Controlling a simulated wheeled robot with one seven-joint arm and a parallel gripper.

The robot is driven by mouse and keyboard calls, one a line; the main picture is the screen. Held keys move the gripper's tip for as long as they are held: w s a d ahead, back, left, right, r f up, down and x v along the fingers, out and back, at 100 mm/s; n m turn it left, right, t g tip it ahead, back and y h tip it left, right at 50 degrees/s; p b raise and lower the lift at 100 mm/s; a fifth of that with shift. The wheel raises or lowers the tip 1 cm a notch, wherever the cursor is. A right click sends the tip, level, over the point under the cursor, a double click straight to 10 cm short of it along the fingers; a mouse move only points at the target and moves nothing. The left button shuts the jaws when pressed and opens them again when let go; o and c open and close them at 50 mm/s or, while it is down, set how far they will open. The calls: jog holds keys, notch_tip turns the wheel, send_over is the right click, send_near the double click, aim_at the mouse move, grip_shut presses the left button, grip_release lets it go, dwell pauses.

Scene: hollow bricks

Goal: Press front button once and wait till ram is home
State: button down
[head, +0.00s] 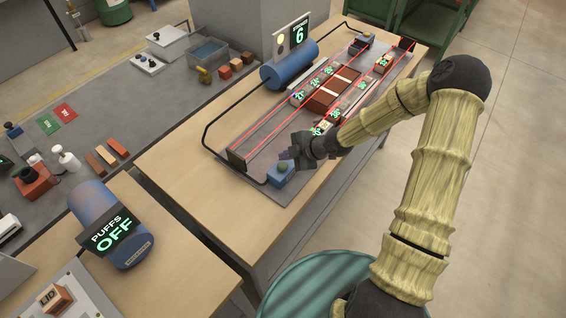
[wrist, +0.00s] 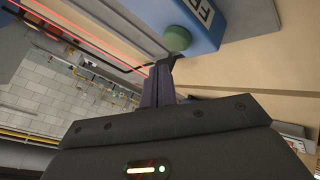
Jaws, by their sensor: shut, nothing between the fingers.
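The front button is a green dome (wrist: 177,39) on a blue box (wrist: 205,22) with a partly cut-off white label in the wrist view. In the head view the blue box (head: 279,177) stands at the near end of the press bed, with the green dome (head: 283,167) on top. My gripper (head: 291,157) is shut and empty right beside the dome.
Red lines (head: 290,100) run along the bed past bricks with green numbers. A sign (head: 298,35) reads 6 above a blue cylinder (head: 289,66). A black rail (head: 212,122) borders the left. Another blue cylinder (head: 100,215) carries a "PUFFS OFF" sign. Bare tabletop lies left of the rail.

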aim_at(286, 166)
jog(key=shift+r+p, duration=1.35)
jog(key=shift+r, duration=0.55)
jog(key=shift+f, duration=0.1)
